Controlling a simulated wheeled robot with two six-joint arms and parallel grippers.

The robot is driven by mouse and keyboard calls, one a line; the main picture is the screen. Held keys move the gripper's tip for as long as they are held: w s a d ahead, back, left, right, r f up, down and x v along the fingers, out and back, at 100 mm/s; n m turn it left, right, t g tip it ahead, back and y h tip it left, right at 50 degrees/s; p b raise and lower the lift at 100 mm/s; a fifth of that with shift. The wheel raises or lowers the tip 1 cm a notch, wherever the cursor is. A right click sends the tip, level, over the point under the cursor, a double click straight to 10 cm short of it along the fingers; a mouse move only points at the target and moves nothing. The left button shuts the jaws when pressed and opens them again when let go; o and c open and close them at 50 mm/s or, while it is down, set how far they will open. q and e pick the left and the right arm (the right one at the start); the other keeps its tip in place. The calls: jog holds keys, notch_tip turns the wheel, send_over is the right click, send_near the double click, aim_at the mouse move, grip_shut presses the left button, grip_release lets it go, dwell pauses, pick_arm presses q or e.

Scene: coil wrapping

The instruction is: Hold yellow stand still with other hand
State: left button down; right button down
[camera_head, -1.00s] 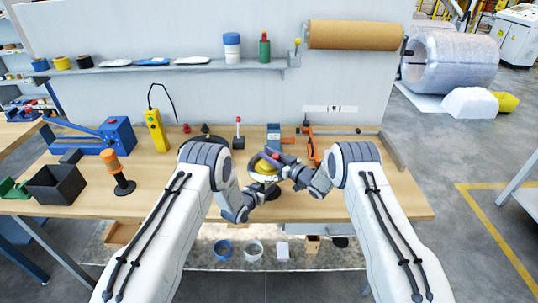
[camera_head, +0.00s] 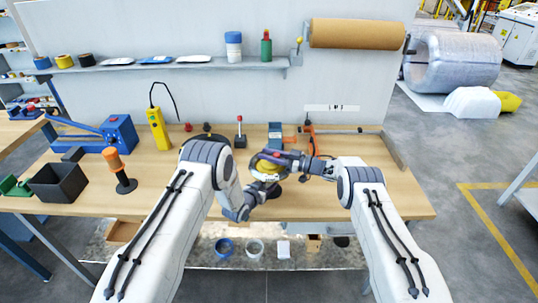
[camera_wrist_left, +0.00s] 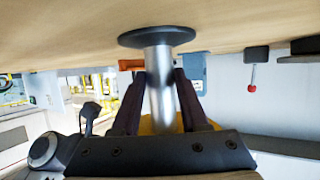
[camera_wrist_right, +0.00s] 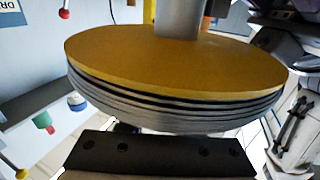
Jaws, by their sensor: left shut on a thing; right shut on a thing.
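The yellow stand (camera_head: 267,167) is upright on the bench in front of me. The left wrist view, upside down, shows its metal post (camera_wrist_left: 158,80) and round black base (camera_wrist_left: 156,37). My left gripper (camera_head: 266,190) is shut on the post, one dark finger on each side. The right wrist view, also upside down, shows the stand's yellow plate (camera_wrist_right: 170,58) with a grey and black banded coil (camera_wrist_right: 180,112) against it.
An orange-handled tool (camera_head: 116,165) and a black bin (camera_head: 57,182) stand at the left of the bench. A blue press (camera_head: 118,132) and a yellow control box (camera_head: 158,130) are behind. The bench's right end is mostly clear.

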jog(key=shift+n+g+y, duration=0.3)
jog(key=shift+n+g, duration=0.1)
jog(key=shift+g, duration=0.1)
jog(key=shift+s+r+n+g, duration=0.1)
jog(key=shift+s+n+g, duration=0.3)
jog(key=shift+g, duration=0.3)
jog(key=c, duration=0.6)
grip_release()
jog(key=v, duration=1.2)
